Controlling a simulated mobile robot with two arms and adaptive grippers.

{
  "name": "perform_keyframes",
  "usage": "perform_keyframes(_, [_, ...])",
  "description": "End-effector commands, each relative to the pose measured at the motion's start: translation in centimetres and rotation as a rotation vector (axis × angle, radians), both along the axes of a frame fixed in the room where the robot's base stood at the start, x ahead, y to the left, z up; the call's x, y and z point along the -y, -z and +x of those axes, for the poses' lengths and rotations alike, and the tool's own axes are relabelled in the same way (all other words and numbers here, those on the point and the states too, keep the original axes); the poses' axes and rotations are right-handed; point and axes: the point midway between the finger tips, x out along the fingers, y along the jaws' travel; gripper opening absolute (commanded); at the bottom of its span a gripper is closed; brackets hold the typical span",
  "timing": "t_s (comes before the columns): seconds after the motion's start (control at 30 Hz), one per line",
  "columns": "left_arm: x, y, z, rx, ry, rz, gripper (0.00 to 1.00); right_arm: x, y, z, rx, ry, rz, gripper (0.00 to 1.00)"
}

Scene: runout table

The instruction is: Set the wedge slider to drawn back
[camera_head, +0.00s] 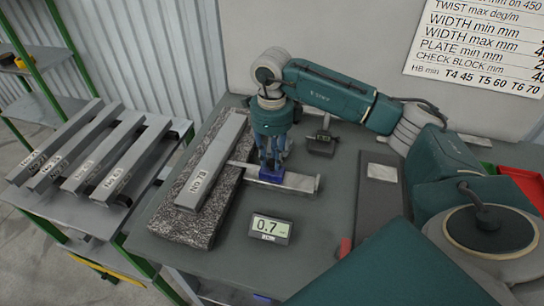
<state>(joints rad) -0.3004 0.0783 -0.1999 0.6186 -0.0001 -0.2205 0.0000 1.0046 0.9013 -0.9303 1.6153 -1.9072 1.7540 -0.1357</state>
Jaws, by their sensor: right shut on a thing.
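My right gripper (270,167) reaches down from above onto a small blue block (272,177), which I take to be the wedge slider's grip. The gripper is shut on it. The block sits on a pale metal rail (302,184), whose far end meets the side of the long steel bar marked No 73 (212,163). The fingers hide part of the block and the rail behind it. My left gripper is not in view.
The bar lies on a speckled stone block (182,226). A display reading 0.7 (270,229) stands in front. A small dark device (321,144) and a grey flat plate (381,175) are to the right. Several numbered bars (122,160) lie on a left rack. A red tray (525,184) is far right.

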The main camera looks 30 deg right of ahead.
Motion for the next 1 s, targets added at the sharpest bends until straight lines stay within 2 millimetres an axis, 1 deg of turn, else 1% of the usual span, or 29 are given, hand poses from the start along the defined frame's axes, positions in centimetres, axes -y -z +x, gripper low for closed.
perform_keyframes(0.07, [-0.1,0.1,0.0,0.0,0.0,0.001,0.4,0.4,0.0,-0.2,0.001,0.002,-0.002,0.0])
perform_keyframes(0.17, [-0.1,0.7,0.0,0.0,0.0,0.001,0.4,1.5,0.2,-1.3,0.002,0.005,-0.002,0.0])
perform_keyframes(0.4, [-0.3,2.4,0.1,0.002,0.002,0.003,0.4,4.9,0.3,-5.4,0.001,0.007,-0.004,0.0])
perform_keyframes(0.5, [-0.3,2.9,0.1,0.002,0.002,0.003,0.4,5.8,0.2,-6.4,0.003,0.006,-0.003,0.0])
perform_keyframes(0.63, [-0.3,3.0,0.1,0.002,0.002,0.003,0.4,6.3,0.0,-7.1,0.003,0.003,-0.003,0.0])
perform_keyframes(0.9, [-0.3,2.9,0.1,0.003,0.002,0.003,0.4,6.4,-0.1,-7.2,-0.001,0.004,-0.006,0.0])
perform_keyframes(0.93, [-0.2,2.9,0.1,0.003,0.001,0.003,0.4,6.4,-0.1,-7.2,-0.001,0.004,-0.006,0.24])
perform_keyframes(0.97, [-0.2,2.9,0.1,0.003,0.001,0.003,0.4,6.4,-0.1,-7.2,-0.001,0.004,-0.006,0.3])
perform_keyframes(1.0, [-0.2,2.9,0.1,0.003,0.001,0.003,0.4,6.4,-0.1,-7.2,-0.003,0.004,-0.006,0.38])
